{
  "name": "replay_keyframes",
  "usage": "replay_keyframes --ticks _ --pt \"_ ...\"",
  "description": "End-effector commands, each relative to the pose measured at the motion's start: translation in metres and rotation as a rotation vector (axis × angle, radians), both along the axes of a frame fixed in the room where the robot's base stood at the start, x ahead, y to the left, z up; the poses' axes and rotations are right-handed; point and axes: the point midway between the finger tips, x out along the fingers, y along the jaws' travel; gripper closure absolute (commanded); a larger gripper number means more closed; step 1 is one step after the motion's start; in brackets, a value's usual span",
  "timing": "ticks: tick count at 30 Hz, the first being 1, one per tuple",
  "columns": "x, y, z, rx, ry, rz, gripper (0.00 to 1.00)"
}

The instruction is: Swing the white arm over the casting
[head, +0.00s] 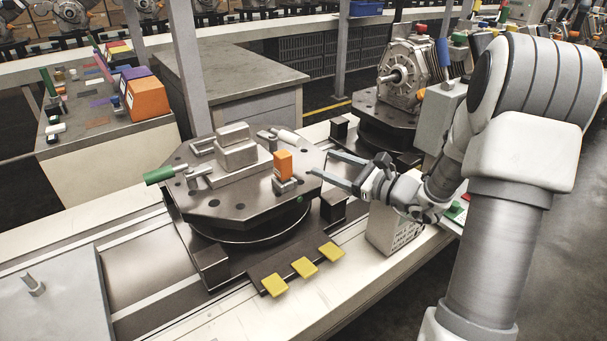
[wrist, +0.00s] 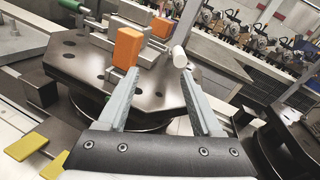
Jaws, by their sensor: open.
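The white arm (head: 287,137) is a short clamp handle at the back right of the dark fixture plate (head: 240,204). It points outward to the right, beside the casting and not over it. The casting (head: 236,155) is a stepped grey block at the plate's middle. My gripper (head: 321,163) is open and empty at the plate's right edge. In the wrist view, the white arm's rounded end (wrist: 180,57) shows beyond the fingertips (wrist: 160,72), near the right finger. It looks apart from both fingers.
A green-handled clamp (head: 159,175) is at the plate's left. Yellow tabs (head: 304,267) lie in front. A motor-like casting (head: 402,72) stands on another fixture behind.

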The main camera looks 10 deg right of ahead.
Motion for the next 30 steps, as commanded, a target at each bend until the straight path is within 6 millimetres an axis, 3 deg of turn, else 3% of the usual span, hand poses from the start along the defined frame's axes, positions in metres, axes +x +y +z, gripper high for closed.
replay_keyframes --ticks 9,15,21,30 --pt "-0.034 0.056 0.023 -0.206 -0.006 0.215 0.33" --pt "-0.056 0.081 0.03 -0.326 -0.014 0.33 0.33" --pt "-0.069 0.091 0.031 -0.391 -0.019 0.389 0.33" --pt "-0.071 0.093 0.031 -0.402 -0.019 0.398 0.33"
